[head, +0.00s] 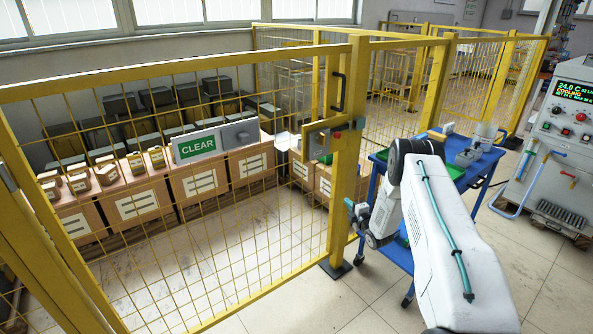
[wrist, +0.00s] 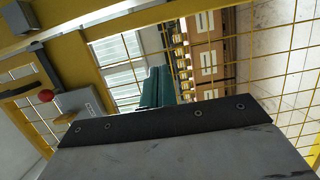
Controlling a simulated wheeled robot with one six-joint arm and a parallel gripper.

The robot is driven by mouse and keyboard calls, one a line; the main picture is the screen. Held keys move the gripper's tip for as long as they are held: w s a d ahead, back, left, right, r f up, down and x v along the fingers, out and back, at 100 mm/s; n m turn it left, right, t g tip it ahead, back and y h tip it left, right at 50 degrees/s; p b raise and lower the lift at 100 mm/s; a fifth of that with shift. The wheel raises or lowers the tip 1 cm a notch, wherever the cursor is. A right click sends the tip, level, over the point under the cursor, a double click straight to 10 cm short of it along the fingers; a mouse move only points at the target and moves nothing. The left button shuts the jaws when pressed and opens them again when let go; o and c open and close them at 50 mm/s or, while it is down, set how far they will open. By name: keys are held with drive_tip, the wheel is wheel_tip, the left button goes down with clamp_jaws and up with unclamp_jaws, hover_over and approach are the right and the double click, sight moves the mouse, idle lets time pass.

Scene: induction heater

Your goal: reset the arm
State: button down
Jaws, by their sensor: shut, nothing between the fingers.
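My white arm reaches up and folds back down in the right half of the head view. My gripper (head: 352,207) is at its end, beside the yellow fence post (head: 345,180), below the lock box. Whether it touches the post cannot be told. In the wrist view my gripper's teal fingers (wrist: 156,85) are together with nothing between them. They stick out beyond a dark plate and point towards the yellow mesh. The lower part of the wrist view is filled by a grey body close to the camera.
A lock box (head: 318,143) with a red button (head: 337,135) is on the post. A green CLEAR sign (head: 196,146) shows by the mesh, with boxes behind. A blue cart (head: 396,256) stands behind my arm. The heater cabinet (head: 553,140) is at right. Floor is clear in front.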

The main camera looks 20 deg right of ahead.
drive_tip(key=s+f+m+g+h, duration=0.1)
drive_tip(key=s+f+m+g, duration=0.25)
drive_tip(key=f, duration=0.45)
drive_tip(key=s+r+m+g, duration=0.1)
drive_tip(key=s+m+g, duration=0.4)
drive_tip(key=g, duration=0.1)
drive_tip(key=s+a+r+m+g, duration=0.35)
drive_tip(key=s+r, duration=0.25)
drive_tip(key=r, duration=0.3)
drive_tip(key=s+a+r+m+g, duration=0.2)
drive_tip(key=s+a+r, duration=0.4)
drive_tip(key=r, duration=0.4)
drive_tip(key=s+a+r+m+g, duration=0.3)
drive_tip(key=s+r, duration=0.4)
drive_tip(key=r, duration=0.2)
drive_tip(key=s+a+r, duration=0.5)
drive_tip(key=s+r, duration=0.2)
drive_tip(key=s, duration=0.2)
drive_tip(key=s+a+r+t, duration=0.1)
drive_tip(key=s+a+r, duration=0.5)
drive_tip(key=s, duration=0.3)
drive_tip(key=s+a+r+m+y, duration=0.1)
drive_tip(key=s+a+r, duration=0.4)
drive_tip(key=s+r, duration=0.3)
drive_tip(key=shift+s+a+r+t, duration=0.15)
drive_tip(key=shift+s+a+t, duration=0.15)
drive_tip(key=shift+s, duration=0.1)
